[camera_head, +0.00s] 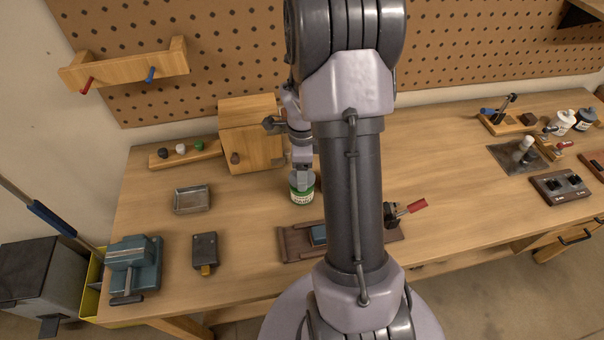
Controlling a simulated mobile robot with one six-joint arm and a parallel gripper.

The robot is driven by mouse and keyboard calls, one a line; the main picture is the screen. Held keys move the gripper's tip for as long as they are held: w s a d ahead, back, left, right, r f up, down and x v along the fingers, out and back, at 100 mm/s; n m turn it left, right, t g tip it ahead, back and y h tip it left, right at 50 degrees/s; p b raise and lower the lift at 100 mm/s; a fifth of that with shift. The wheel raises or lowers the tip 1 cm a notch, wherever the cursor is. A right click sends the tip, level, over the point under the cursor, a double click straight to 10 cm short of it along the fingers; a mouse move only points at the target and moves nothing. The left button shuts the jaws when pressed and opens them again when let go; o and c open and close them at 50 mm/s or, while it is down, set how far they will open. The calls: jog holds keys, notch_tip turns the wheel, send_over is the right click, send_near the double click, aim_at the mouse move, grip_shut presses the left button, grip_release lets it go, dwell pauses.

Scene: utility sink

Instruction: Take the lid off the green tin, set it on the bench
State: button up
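The green tin (302,197) stands upright on the wooden bench (250,225), a little in front of the wooden box. It has a green body with a pale label. My gripper (302,182) points down at the top of the tin, over its lid. The gripper covers most of the lid, so I cannot tell whether the fingers are touching or holding it. The finger opening is too small and hidden to read.
A wooden box (250,135) stands just behind the tin. A metal tray (191,199), a dark device (204,250) and a vise (134,268) are to the left. A brown board (295,243) lies in front. Bare bench shows left of the tin and far right.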

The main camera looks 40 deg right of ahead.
jog(key=s+a+r, duration=0.3)
jog(key=s+a, duration=0.7)
jog(key=s, duration=0.2)
jog(key=w+a+f+b, duration=0.1)
jog(key=f, duration=0.1)
jog(key=w+a+f+b, duration=0.1)
jog(key=f, duration=0.1)
jog(key=w+a+f+b, duration=0.1)
jog(key=f+b, duration=0.1)
jog(key=f, duration=0.1)
jog(key=shift+w+a+f, duration=0.1)
jog(key=shift+w+a, duration=0.1)
jog(key=shift+a, duration=0.1)
jog(key=b, duration=0.1)
send_over(268, 201)
jog(key=s, duration=0.1)
jog(key=shift+s+a+f, duration=0.15)
jog(key=shift+a+f, duration=0.1)
jog(key=shift+f, duration=0.2)
jog(key=shift+w+d, duration=0.1)
jog(key=shift+w, duration=0.3)
jog(key=shift+w+d+f+b, duration=0.15)
jog(key=shift+f+b, duration=0.25)
jog(key=shift+f, duration=0.5)
jog(key=shift+w+f+b, duration=0.2)
jog(key=shift+f+b, duration=0.2)
jog(key=shift+f, duration=0.45)
